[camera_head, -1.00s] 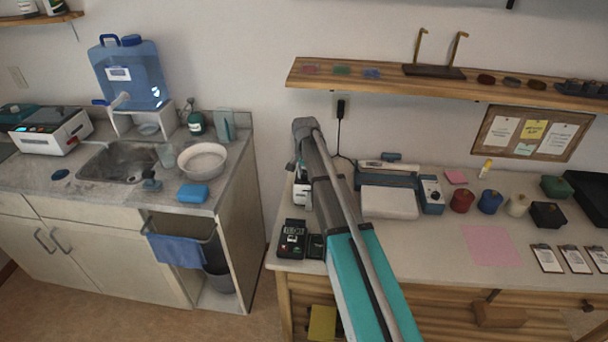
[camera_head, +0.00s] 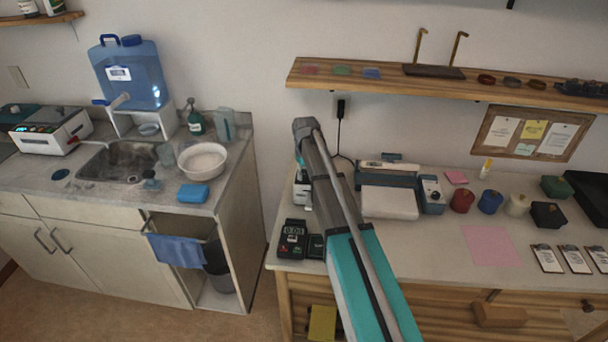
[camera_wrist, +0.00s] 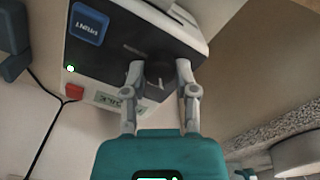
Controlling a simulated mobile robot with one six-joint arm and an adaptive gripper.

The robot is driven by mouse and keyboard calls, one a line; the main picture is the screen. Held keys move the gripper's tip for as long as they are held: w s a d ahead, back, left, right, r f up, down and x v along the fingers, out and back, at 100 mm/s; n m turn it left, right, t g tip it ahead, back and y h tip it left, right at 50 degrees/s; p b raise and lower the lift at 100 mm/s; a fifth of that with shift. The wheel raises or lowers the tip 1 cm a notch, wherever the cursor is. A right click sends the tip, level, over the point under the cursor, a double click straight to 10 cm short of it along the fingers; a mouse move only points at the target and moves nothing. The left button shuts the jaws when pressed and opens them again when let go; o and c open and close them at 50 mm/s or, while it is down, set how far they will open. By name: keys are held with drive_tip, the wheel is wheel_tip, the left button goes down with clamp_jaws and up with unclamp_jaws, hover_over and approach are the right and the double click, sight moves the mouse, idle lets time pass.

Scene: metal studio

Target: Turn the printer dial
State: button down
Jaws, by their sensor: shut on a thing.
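The printer shows in the wrist view (camera_wrist: 98,68) as a pale box with a dark panel, seen tilted. The panel has a blue PRINT button (camera_wrist: 88,24), a red button (camera_wrist: 74,91), a lit indicator and a small green display (camera_wrist: 110,99). My gripper (camera_wrist: 160,76) has one finger on each side of the dark dial (camera_wrist: 157,66) and is shut on it. The dial's marks cannot be read. In the head view the printer (camera_head: 302,192) stands on the wooden bench, partly hidden behind my arm, which also hides the dial.
A black device with a display (camera_head: 292,238) sits in front of the printer. A grey-blue machine with a white tray (camera_head: 388,202) stands to its right, with several coloured jars beyond. A shelf (camera_head: 400,82) runs above the bench. The sink counter (camera_head: 100,190) is left, across a gap.

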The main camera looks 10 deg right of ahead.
drive_tip(key=n, duration=0.5)
drive_tip(key=shift+w+n, duration=0.25)
drive_tip(key=shift+n, duration=0.05)
drive_tip(key=n, duration=0.5)
drive_tip(key=shift+n, duration=0.3)
drive_tip(key=shift+c, duration=2)
unclamp_jaws()
drive_tip(key=shift+s, duration=0.15)
drive_tip(key=shift+r, duration=0.15)
